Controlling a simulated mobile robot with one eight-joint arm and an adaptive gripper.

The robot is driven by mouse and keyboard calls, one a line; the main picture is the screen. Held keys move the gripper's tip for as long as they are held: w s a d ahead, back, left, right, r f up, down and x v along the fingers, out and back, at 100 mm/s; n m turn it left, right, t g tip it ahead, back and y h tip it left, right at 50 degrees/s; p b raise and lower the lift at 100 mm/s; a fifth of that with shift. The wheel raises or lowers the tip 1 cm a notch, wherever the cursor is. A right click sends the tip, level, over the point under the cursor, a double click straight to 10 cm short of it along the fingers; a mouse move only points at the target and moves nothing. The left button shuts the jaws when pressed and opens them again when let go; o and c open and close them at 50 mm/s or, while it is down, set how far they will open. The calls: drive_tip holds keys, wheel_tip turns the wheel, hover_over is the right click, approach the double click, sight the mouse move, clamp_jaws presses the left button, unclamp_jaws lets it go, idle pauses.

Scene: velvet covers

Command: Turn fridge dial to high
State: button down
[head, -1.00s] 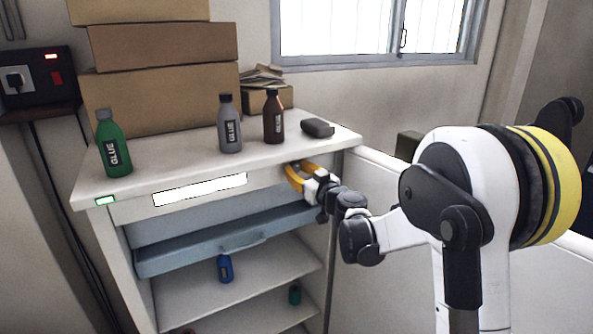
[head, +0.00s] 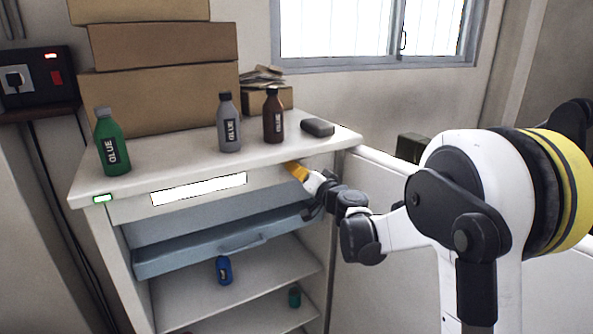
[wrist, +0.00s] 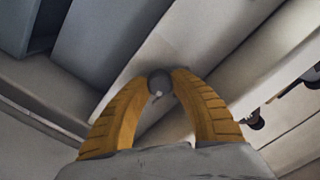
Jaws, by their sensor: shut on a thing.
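The fridge (head: 119,272) is a white open-fronted cabinet with shelves inside and a lit white panel on its top front strip. The dial (wrist: 159,83) is a small round grey knob with a pale mark, seen in the wrist view on the white front strip. My gripper (wrist: 160,84) has yellow ridged fingers, shut with their tips on both sides of the dial. In the head view my gripper (head: 297,171) is at the right end of the front strip, and the dial is hidden behind it. The dial's setting labels cannot be read.
A pale blue drawer (head: 207,246) sits below the strip. Boxes (head: 165,97) are stacked behind.

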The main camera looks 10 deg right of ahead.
drive_tip(key=shift+m, duration=0.3)
drive_tip(key=c, duration=1.1)
unclamp_jaws()
drive_tip(key=shift+o, duration=0.2)
drive_tip(key=shift+s, duration=0.15)
drive_tip(key=v, duration=1.1)
drive_tip(key=shift+s+d, duration=0.2)
drive_tip(key=shift+s, duration=0.15)
